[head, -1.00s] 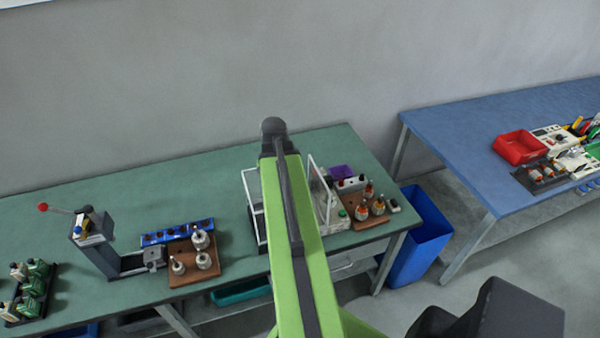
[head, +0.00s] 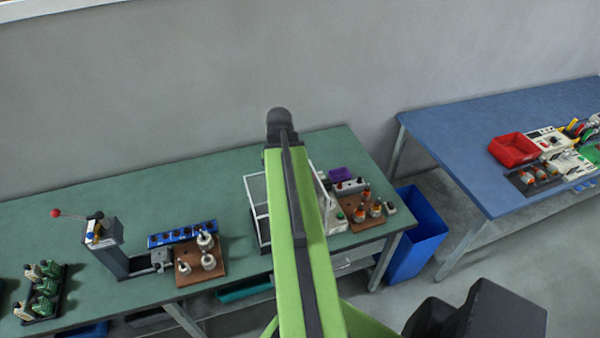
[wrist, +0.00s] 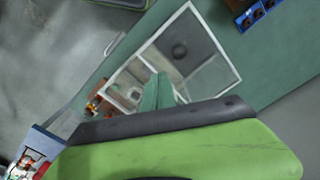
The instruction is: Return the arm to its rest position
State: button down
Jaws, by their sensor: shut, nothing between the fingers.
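My green arm (head: 295,240) rises from the bottom of the head view to a dark joint (head: 280,122) in front of the green bench (head: 100,205). It covers part of a white-framed clear enclosure (head: 257,200).
A lever press (head: 105,245), a blue strip (head: 183,234) and a brown board with metal parts (head: 213,268) stand left on the bench. Another board with parts (head: 340,203) is right of the enclosure. A blue bin (head: 420,235) and a blue table (head: 450,140) are at right.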

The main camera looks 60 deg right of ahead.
aim_at(250, 196)
jog(key=shift+r, duration=0.3)
jog(key=w+a+f+n+b, duration=0.3)
jog(key=w+a+f+b, duration=0.35)
jog(key=a, duration=0.35)
jog(key=w+a+f+n+b, duration=0.2)
jog(key=w+a+f+b, duration=0.4)
jog(key=a, duration=0.5)
jog(key=w+a+f+n+b, duration=0.1)
jog(key=a+n, duration=0.3)
jog(key=a, duration=0.5)
jog(key=w+a+f+n+b, duration=0.1)
jog(key=a+f+n+b, duration=0.3)
jog(key=a, duration=0.6)
jog(key=shift+w+a, duration=0.25)
jog(key=shift+w, duration=0.15)
